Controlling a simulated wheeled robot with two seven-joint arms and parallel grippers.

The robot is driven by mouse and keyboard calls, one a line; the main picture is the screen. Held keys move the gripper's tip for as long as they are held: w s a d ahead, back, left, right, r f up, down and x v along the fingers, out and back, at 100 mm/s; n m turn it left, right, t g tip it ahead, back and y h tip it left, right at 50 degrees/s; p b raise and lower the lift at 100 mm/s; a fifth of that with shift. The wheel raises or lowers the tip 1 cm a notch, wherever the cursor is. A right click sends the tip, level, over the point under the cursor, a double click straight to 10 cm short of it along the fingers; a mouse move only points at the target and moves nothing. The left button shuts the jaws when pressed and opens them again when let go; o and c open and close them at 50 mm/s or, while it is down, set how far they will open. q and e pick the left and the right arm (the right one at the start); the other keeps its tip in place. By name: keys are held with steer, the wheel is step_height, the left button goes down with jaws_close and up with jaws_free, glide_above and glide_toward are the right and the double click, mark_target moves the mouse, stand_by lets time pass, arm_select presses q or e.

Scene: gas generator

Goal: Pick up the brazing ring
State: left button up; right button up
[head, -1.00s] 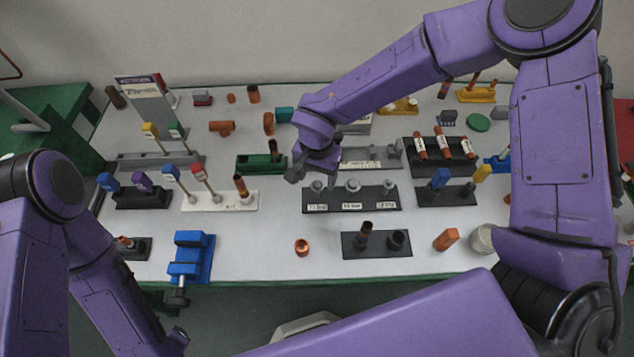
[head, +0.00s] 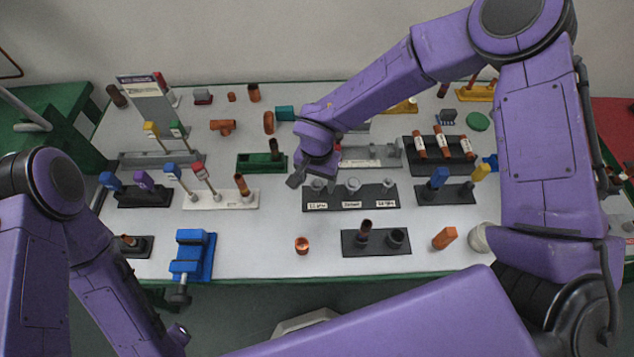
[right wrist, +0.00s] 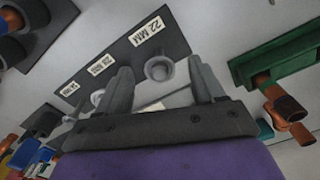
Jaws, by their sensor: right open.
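A dark stand (head: 377,204) with three grey posts and white size labels sits mid-table. In the right wrist view, its post beside the "22 MM" label carries a round grey collar (right wrist: 159,68), which could be the brazing ring; I cannot tell ring from post. My right gripper (right wrist: 160,72) is open and empty, with its fingers to either side of that post in the picture. Whether they touch it cannot be told. In the head view my right gripper (head: 300,177) is over the stand's left end. My left arm is at lower left, its gripper out of view.
A green tray (head: 250,165) stands just left of the right gripper, a white rack (head: 225,202) farther left. A copper fitting (head: 302,245), a dark block with cups (head: 350,248) and a blue vise (head: 192,255) are along the front. The table is bare around the copper fitting.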

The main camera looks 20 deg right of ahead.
steer(key=shift+c, duration=0.3)
steer(key=c, duration=0.7)
steer(key=shift+c, duration=0.2)
